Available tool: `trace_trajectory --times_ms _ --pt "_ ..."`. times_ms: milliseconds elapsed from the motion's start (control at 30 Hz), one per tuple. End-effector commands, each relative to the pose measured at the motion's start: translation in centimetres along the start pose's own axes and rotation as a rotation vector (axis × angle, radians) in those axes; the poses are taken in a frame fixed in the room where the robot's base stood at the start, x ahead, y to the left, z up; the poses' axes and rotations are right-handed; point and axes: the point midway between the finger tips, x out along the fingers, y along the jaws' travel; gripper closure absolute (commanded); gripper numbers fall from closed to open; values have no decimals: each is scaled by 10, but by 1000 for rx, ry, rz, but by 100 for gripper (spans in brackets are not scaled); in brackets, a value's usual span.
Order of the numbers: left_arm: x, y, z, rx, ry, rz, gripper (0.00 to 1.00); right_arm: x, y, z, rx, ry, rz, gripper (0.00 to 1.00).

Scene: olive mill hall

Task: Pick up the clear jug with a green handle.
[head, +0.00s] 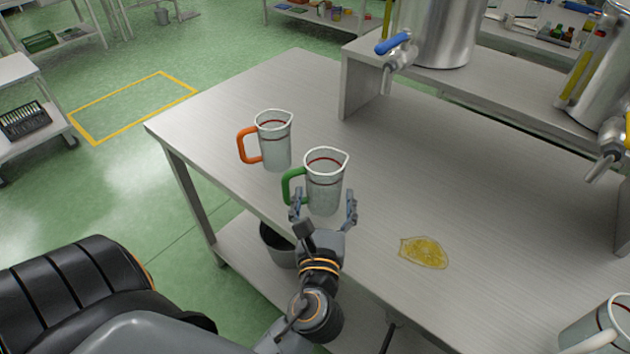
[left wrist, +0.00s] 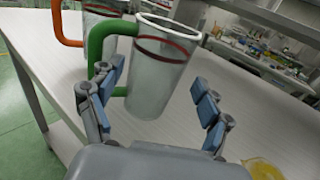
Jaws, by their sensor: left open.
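The clear jug with the green handle (head: 325,184) stands upright on the metal table, its green handle (head: 292,186) to the left. My left gripper (head: 323,208) is open at the jug's near side, with its fingers spread to either side of the lower body. In the left wrist view the jug (left wrist: 160,75) stands between and beyond the open fingers (left wrist: 158,98). The left finger overlaps the green handle (left wrist: 97,45) there; I cannot tell whether it touches. My right gripper is not in view.
A similar jug with an orange handle (head: 275,145) stands just behind and left. A yellow oily puddle (head: 424,252) lies to the right. Steel tanks with taps (head: 440,35) stand on a raised shelf behind.

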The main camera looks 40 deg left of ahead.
Motion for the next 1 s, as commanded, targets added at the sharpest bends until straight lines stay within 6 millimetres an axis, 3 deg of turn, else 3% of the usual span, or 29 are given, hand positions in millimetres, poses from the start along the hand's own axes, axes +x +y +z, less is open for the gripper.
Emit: trace_trajectory --times_ms 67,167,433,600,933,1000 --pt "14 0 2 1 -3 0 21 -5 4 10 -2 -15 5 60" --pt "25 0 1 0 -1 0 21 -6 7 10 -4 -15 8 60" --pt "50 2 -1 0 -2 1 21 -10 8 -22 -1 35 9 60" --pt "75 3 -4 0 -1 -1 21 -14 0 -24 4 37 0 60" --pt "82 3 -6 -1 2 -1 21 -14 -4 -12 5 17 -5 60" --pt "82 3 -6 -1 2 -1 34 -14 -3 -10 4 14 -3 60"
